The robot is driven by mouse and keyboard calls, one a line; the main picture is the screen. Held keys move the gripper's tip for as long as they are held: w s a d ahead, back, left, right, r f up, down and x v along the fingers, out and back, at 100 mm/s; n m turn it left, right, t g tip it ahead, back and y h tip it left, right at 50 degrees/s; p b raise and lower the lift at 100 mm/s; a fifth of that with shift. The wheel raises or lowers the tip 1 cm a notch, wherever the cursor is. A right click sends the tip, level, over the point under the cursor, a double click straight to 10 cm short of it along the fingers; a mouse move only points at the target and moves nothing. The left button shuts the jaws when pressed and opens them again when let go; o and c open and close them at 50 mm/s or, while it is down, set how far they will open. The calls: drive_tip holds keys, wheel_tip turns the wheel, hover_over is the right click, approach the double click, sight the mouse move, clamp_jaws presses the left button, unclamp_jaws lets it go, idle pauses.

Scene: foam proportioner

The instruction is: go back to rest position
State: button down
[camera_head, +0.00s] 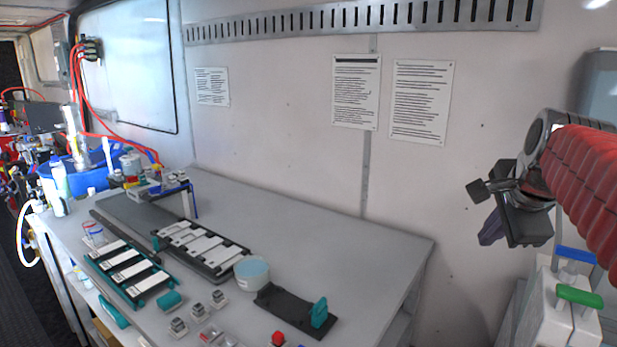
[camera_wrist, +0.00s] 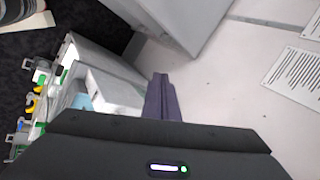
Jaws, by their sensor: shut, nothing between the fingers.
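My gripper (camera_head: 488,238) is at the right of the head view, at the end of my red-sleeved arm. It hangs in the air in front of the white wall, to the right of the workbench, and touches nothing that I can see. In the wrist view its dark purple fingers (camera_wrist: 162,97) are together with nothing between them. The black gripper body fills the bottom of the wrist view and hides what is below it.
The grey workbench (camera_head: 330,225) holds slide trays (camera_head: 130,277), a round light-blue container (camera_head: 252,272) and a black holder with a teal clip (camera_head: 318,314). White canisters with a green handle (camera_head: 580,296) stand below my arm at right. Wall space around the gripper is clear.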

drive_tip(key=s+a+f+n+g+y, duration=0.1)
drive_tip(key=s+a+f+n, duration=1.6)
drive_tip(key=a+f+n, duration=0.1)
drive_tip(key=shift+a+n+y, duration=0.4)
drive_tip(key=shift+a+n, duration=0.5)
drive_tip(key=shift+a, duration=0.15)
drive_tip(key=shift+s, duration=0.1)
